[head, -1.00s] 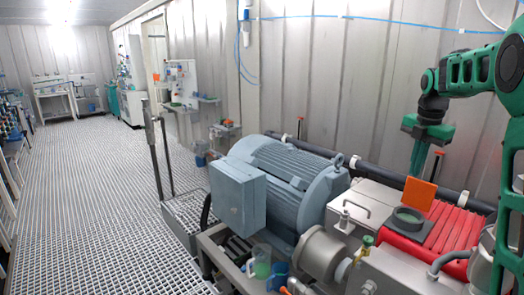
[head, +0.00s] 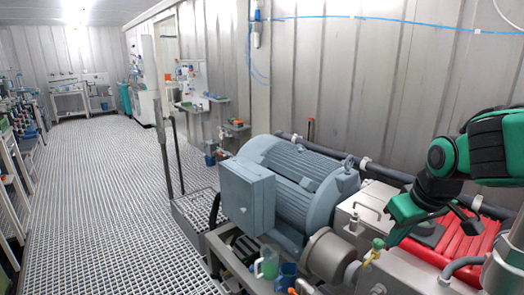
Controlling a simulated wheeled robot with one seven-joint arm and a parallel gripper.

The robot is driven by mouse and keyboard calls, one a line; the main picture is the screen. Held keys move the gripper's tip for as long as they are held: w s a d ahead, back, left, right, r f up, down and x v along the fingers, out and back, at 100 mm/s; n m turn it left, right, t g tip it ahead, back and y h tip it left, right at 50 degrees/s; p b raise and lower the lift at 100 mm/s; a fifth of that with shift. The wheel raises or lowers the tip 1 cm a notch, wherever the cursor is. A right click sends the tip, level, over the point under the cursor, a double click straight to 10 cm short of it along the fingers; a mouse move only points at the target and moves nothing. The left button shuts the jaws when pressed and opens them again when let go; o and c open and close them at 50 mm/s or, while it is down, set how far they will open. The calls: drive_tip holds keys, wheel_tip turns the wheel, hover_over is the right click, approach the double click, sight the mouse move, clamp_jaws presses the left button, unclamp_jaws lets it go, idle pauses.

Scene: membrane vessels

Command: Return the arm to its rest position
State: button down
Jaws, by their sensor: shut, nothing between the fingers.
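My green-and-black arm (head: 488,150) comes in from the right edge of the head view. It is bent, with its forearm dropping down and left. My gripper (head: 390,241) hangs at the lower end, in front of the red ribbed block (head: 466,240) and over the right part of the pump set. Its fingers are shut with nothing between them.
A blue-grey motor (head: 290,175) with a box (head: 247,195) on its side stands left of the gripper. A green-tinted jug (head: 266,262) and a blue cup (head: 287,275) are at the front. The grating floor (head: 110,190) at left is open. A corrugated wall stands behind.

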drive_tip(key=s+d+f+m+g, duration=0.2)
drive_tip(key=s+d+m, duration=0.2)
drive_tip(key=s, duration=0.6)
drive_tip(key=s+d+f+m+g, duration=0.1)
drive_tip(key=s+d+m, duration=0.4)
drive_tip(key=s, duration=0.5)
drive_tip(key=shift+s+d+f+g, duration=0.15)
drive_tip(key=shift+d+f+g, duration=0.3)
drive_tip(key=shift+g, duration=0.25)
drive_tip(key=shift+w+f, duration=0.2)
drive_tip(key=shift+w, duration=0.45)
